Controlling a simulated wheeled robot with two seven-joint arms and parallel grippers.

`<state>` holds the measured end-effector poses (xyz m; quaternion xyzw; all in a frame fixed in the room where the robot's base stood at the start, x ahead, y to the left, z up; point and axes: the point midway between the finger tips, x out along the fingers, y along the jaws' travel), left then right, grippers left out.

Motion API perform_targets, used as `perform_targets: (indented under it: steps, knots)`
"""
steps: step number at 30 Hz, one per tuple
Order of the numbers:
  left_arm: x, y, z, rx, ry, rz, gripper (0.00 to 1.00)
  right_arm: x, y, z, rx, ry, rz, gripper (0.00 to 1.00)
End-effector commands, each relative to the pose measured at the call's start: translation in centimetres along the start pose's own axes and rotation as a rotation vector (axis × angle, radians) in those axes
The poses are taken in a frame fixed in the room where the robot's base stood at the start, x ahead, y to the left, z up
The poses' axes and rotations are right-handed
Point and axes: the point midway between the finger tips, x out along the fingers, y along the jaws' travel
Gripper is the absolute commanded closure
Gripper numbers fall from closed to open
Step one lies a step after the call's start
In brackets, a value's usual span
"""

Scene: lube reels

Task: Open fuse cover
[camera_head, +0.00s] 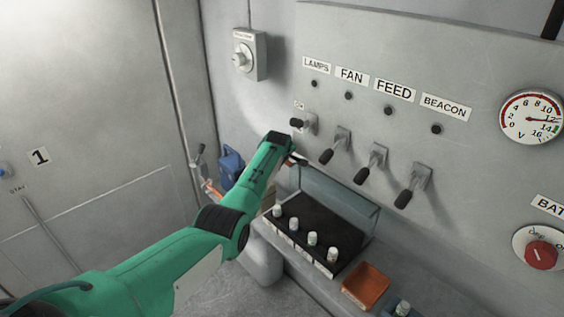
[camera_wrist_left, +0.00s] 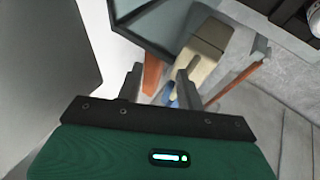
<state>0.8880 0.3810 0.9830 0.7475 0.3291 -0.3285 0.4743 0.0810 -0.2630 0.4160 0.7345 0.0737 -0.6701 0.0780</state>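The fuse cover (camera_head: 338,198) is a clear panel in the head view. It stands raised and tilted along the back of the black fuse block (camera_head: 318,228), leaving the front of the block uncovered. Several small white-capped fuses (camera_head: 312,239) stand in a row on the block. My left gripper (camera_head: 297,159) is at the upper left corner of the cover; whether it touches the cover I cannot tell. In the left wrist view its two fingers (camera_wrist_left: 161,88) are apart, with nothing clearly held between them. My right gripper is in neither view.
Several switch levers (camera_head: 335,146) stick out from the wall panel just above and right of my left gripper. An orange tray (camera_head: 366,286) sits right of the fuse block. A blue box (camera_head: 230,165) is behind my left arm. A red knob (camera_head: 541,254) is at the far right.

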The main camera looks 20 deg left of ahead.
Motion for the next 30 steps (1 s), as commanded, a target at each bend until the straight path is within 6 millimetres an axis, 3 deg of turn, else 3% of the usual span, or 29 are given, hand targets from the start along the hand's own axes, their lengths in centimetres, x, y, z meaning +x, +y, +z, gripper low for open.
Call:
perform_targets:
  steps: [11, 30]
  knots:
    - [-2.1, -0.1, 0.1, 0.001, 0.0, -0.001, 0.64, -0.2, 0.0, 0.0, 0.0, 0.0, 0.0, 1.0]
    - [-10.1, 0.0, 0.1, 0.001, 0.0, 0.002, 0.64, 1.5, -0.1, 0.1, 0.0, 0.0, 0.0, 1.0]
